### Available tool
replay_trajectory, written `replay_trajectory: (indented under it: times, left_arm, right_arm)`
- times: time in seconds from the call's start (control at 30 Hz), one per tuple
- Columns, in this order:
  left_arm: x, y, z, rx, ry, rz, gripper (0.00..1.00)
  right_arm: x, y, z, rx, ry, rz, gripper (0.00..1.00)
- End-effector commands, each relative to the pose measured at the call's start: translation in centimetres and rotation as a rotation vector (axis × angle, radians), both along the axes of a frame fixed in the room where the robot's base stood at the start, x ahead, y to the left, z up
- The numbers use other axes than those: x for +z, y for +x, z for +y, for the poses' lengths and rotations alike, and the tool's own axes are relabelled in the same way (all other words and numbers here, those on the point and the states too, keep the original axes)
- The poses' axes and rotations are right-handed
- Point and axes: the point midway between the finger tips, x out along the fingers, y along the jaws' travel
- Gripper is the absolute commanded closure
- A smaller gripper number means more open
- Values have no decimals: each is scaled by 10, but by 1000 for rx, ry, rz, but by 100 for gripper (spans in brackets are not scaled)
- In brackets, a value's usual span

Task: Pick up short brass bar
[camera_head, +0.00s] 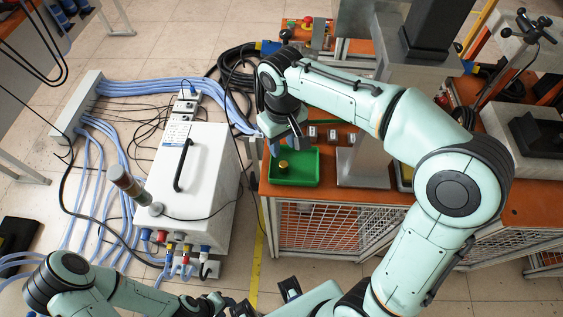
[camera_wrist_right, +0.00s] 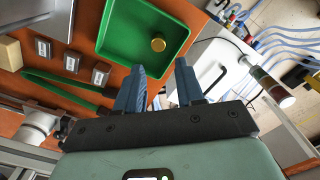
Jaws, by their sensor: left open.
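The short brass bar (camera_head: 283,164) stands in the green tray (camera_head: 312,172) on the orange worktop. In the right wrist view the brass bar (camera_wrist_right: 158,42) shows its round end, near a corner of the green tray (camera_wrist_right: 118,38). My right gripper (camera_head: 286,148) is over the tray beside the bar in the head view. In the right wrist view its two blue fingers (camera_wrist_right: 161,76) are apart with nothing between them, and the bar lies beyond their tips. My left gripper (camera_head: 229,304) is low at the bottom edge, partly cut off, open and away from the tray.
Small grey metal blocks (camera_wrist_right: 72,62) and a beige block (camera_wrist_right: 10,52) lie beside the tray. A white cabinet (camera_head: 205,165) with a black handle and a signal lamp (camera_head: 128,184) stands to the left. Blue hoses (camera_head: 165,87) run behind it.

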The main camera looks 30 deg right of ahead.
Motion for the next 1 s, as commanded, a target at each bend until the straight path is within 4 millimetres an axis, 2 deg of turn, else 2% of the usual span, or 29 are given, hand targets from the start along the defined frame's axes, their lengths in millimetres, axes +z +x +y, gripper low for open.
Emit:
replay_trajectory:
  times: [0.03, 0.1, 0.37, 0.7, 1.0]
  left_arm:
    - [-4, -2, 0, 0, 0, 3, 57]
    - [-6, -3, 0, 0, 0, 4, 57]
    - [-8, -4, 0, 1, 0, 5, 57]
    - [-13, -6, 0, 0, 0, 7, 57]
    - [-13, -6, 0, 0, 0, 7, 57]
  right_arm:
    - [-13, -1, 0, 0, -1, 5, 62]
    - [-25, -1, 0, 1, 0, 4, 62]
    - [-45, 0, 0, 1, 0, 1, 62]
    - [-90, -2, -3, 1, 1, 2, 62]
    - [-94, -1, -3, 1, 1, -1, 62]
